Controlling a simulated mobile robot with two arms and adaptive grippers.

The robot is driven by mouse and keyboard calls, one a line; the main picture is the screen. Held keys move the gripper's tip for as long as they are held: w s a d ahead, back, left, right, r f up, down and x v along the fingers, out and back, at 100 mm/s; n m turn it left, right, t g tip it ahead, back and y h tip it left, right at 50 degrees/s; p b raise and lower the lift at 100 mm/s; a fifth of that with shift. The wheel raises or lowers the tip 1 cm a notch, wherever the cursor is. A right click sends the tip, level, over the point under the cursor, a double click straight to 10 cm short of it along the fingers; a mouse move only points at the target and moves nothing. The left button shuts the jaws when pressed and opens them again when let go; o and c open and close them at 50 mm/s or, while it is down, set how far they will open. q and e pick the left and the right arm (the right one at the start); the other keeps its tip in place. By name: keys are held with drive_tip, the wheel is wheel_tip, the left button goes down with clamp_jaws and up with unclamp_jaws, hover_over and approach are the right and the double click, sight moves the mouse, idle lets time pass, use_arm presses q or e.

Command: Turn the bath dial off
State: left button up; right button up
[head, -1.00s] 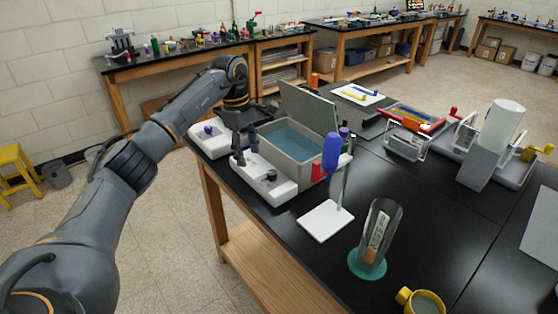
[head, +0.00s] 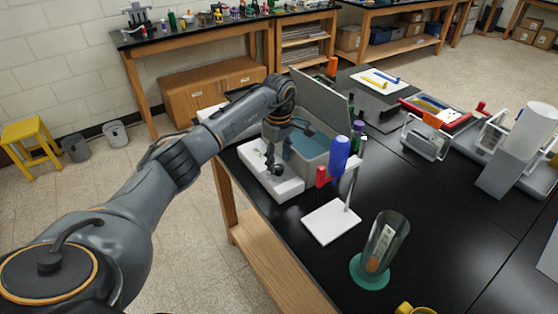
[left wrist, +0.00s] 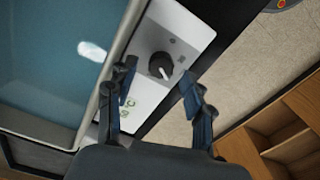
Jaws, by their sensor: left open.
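The water bath is a grey tub (head: 312,160) with blue water and an upright grey lid, on the black bench. Its white control panel (head: 287,188) runs along the near left side. The black bath dial (left wrist: 160,65) is on that panel in the left wrist view, with a pale mark on its face. My left gripper (head: 277,158) is just above the panel in the head view. In the left wrist view its open fingers (left wrist: 158,71) lie on either side of the dial; whether they touch it I cannot tell. My right gripper is not in view.
A white-based stand (head: 332,222) with a blue-handled item and a red part stands close right of the bath. A clear cylinder (head: 382,246) on a green base is nearer. Open bench lies to the right. The bench's left edge is close to the panel.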

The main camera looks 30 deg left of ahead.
use_arm(q)
drive_tip(key=shift+f, duration=0.55)
drive_tip(key=shift+s+f, duration=0.1)
drive_tip(key=shift+f, duration=0.6)
drive_tip(key=shift+c, duration=0.8)
clamp_jaws()
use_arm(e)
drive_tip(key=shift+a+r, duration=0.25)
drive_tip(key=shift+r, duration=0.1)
